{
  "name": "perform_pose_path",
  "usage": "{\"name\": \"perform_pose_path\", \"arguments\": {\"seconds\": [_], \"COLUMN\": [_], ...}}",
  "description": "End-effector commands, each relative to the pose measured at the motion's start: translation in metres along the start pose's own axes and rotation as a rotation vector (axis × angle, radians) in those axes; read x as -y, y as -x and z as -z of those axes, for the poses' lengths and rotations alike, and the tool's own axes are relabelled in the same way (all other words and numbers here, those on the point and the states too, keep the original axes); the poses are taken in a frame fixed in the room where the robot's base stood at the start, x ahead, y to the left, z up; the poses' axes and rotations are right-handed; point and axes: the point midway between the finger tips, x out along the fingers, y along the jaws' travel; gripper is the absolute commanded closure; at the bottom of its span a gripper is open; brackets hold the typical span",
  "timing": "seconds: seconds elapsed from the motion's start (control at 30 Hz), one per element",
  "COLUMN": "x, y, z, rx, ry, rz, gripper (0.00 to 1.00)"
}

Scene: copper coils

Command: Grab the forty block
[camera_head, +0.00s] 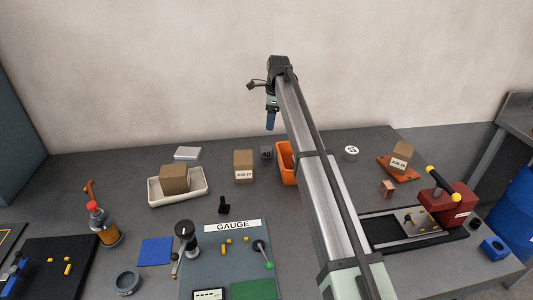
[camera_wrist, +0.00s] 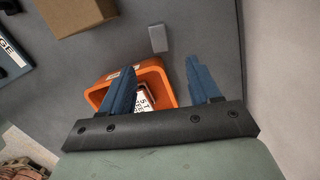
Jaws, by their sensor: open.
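I cannot make out a forty marking on any block. A small grey block (camera_head: 266,152) stands on the table left of the orange bin; a grey block also shows in the wrist view (camera_wrist: 158,38), just beyond my fingertips. A small copper-coloured block (camera_head: 388,188) stands at the right. My gripper (camera_head: 270,122) is high above the back of the table, pointing down with blue fingers.
The orange bin (camera_head: 285,165) is partly hidden by my arm; white labelled items (camera_wrist: 146,98) lie in it. A labelled brown box (camera_head: 243,165) stands left of it. Another box (camera_head: 173,178) sits in a white tray (camera_head: 180,198). The gauge board (camera_head: 208,250) is in front.

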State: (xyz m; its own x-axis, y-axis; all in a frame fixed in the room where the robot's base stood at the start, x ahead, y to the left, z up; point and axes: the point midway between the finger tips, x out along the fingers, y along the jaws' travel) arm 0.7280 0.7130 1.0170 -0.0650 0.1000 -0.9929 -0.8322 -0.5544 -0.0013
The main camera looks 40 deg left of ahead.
Motion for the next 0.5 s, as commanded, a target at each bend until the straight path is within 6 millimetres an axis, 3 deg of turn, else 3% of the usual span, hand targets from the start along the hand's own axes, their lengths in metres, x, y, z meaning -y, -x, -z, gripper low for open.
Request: {"name": "perform_pose_path", "arguments": {"seconds": [0.27,0.5], "x": [-0.002,-0.002], "y": [-0.025,-0.065], "z": [-0.003,-0.003], "rx": [0.001,0.001], "ry": [0.001,0.001], "rz": [-0.004,-0.004], "gripper": [0.38,0.38]}}
